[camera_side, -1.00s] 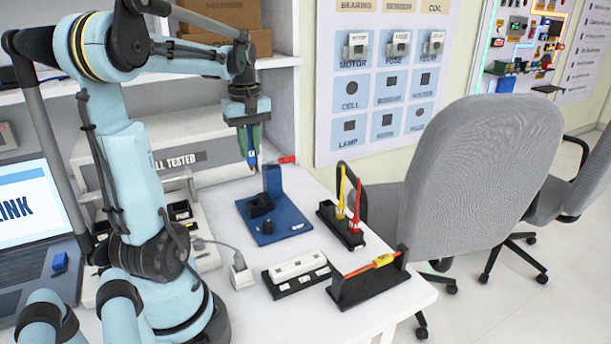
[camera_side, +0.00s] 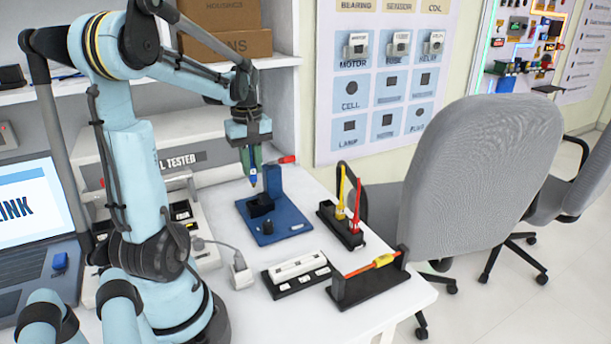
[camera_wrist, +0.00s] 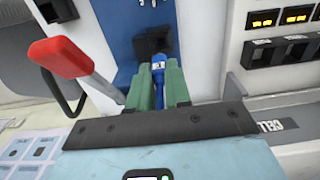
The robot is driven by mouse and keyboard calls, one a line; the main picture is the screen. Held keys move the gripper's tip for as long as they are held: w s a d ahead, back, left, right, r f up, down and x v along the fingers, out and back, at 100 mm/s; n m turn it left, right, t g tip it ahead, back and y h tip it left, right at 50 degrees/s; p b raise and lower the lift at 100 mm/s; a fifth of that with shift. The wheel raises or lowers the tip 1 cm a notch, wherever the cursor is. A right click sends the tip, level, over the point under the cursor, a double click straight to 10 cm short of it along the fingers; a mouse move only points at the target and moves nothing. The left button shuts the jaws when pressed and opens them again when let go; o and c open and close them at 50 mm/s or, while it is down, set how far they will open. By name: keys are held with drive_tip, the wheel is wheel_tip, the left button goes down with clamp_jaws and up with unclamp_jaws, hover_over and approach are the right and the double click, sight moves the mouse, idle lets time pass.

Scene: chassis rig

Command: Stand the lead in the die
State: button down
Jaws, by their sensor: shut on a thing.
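My gripper (camera_side: 251,165) is shut on a blue lead (camera_side: 253,178) with a small white label. The lead hangs upright, tip down, and also shows between the green fingers in the wrist view (camera_wrist: 158,76). The die (camera_side: 260,204) is a black block on the blue base of a press (camera_side: 285,228). In the side view the lead's tip is just above the die, with a small gap. In the wrist view the dark die (camera_wrist: 153,42) lies just beyond the lead; its opening cannot be made out clearly.
The press's blue column and red lever (camera_side: 287,160) stand close beside the gripper; the red handle (camera_wrist: 62,57) is left in the wrist view. A black holder (camera_side: 338,228) with yellow and red leads, a white-topped block (camera_side: 298,272) and a black stand (camera_side: 366,286) are nearer.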

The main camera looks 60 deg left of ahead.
sight(253, 181)
drive_tip(key=shift+f, duration=1.65)
drive_tip(key=shift+f, duration=1.55)
drive_tip(key=c, duration=1)
unclamp_jaws()
wheel_tip(253, 181, up, 12)
drive_tip(key=shift+r, duration=0.1)
drive_tip(key=shift+w, duration=0.1)
